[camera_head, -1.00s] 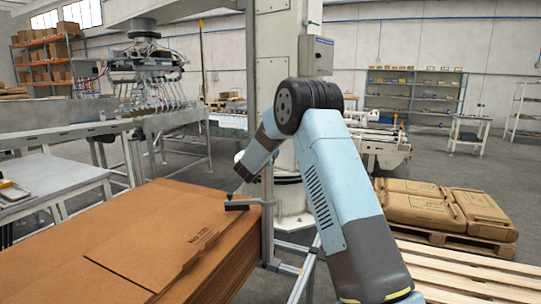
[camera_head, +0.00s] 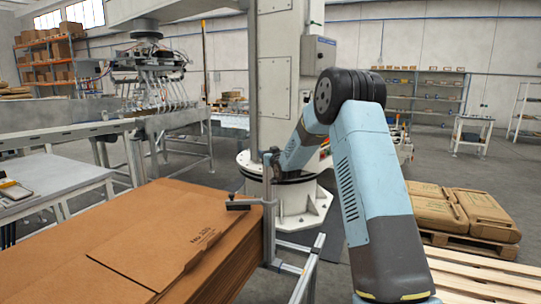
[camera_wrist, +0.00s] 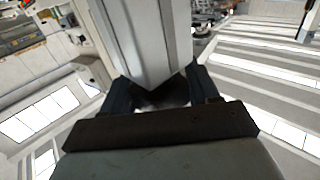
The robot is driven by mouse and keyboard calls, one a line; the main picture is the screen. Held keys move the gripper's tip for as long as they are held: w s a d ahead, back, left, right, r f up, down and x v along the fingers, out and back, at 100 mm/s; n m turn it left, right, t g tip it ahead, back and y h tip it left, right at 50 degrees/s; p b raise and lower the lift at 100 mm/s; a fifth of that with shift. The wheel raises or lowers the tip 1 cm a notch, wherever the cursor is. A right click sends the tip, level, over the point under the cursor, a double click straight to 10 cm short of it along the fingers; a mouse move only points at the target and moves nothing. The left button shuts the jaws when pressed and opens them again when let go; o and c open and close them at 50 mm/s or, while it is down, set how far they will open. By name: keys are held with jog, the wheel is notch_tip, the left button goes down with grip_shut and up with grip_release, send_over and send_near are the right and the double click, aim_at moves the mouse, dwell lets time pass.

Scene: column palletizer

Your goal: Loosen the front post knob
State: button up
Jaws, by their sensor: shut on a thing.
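The front post (camera_head: 268,225) is a grey metal upright at the near right corner of the cardboard stack, with a dark arm (camera_head: 240,203) reaching left over the sheets. In the wrist view the post (camera_wrist: 148,40) fills the upper middle, close in front of my gripper (camera_wrist: 161,92). The gripper's two dark fingers stand on either side of a dark, shadowed part, the front post knob (camera_wrist: 161,101), and are shut on it. Most of the knob is hidden by the post and fingers. In the head view my gripper (camera_head: 271,158) is at the post's upper end, partly hidden.
A stack of flat brown cardboard (camera_head: 120,240) fills the lower left. A white column (camera_head: 280,80) on a round base stands behind the post. A low metal rail (camera_head: 305,270) lies right of the stack. Pallets with brown sacks (camera_head: 480,215) are at the right.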

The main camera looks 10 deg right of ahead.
jog(key=n+y, duration=0.2)
jog(key=n+g+y, duration=0.1)
jog(key=y, duration=0.2)
jog(key=shift+a+n+g+y, duration=0.1)
jog(key=shift+n+g+y, duration=0.2)
jog(key=shift+n, duration=0.1)
jog(key=shift+a+n+g+y, duration=0.15)
jog(key=shift+n+g+y, duration=0.65)
jog(key=shift+y, duration=0.5)
jog(key=shift+s+r+n, duration=0.1)
jog(key=shift+n, duration=0.2)
jog(key=o, duration=1)
jog(key=shift+c, duration=0.2)
jog(key=shift+s+d, duration=0.35)
jog(key=shift+s, duration=0.1)
jog(key=v, duration=1.2)
jog(key=shift+s+d, duration=0.15)
jog(key=shift+d, duration=0.1)
